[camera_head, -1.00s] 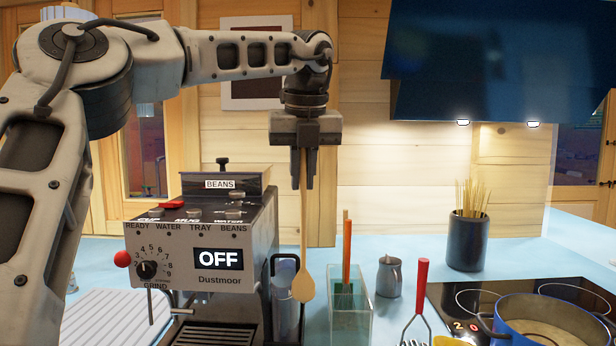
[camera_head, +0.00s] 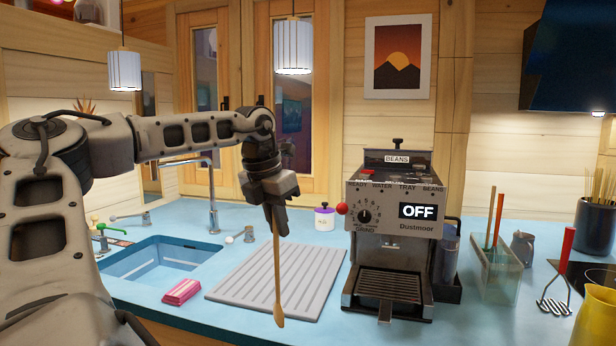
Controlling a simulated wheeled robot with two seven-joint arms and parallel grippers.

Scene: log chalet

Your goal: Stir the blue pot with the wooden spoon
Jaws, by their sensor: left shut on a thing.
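My left gripper (camera_head: 275,205) points down and is shut on the upper end of the wooden spoon (camera_head: 277,270). The spoon hangs bowl down, slightly tilted, in front of the ribbed grey drainboard (camera_head: 265,285). I cannot tell whether its bowl touches anything. The blue pot is not in view now. Only an edge of the dark hob (camera_head: 590,277) shows at the far right. My right gripper is not in view.
The coffee machine (camera_head: 395,235) stands right of the spoon. A glass holder with utensils (camera_head: 497,272), a red-handled masher (camera_head: 560,275) and a yellow object (camera_head: 597,318) are further right. A blue sink (camera_head: 160,265) and a pink sponge (camera_head: 182,291) lie left.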

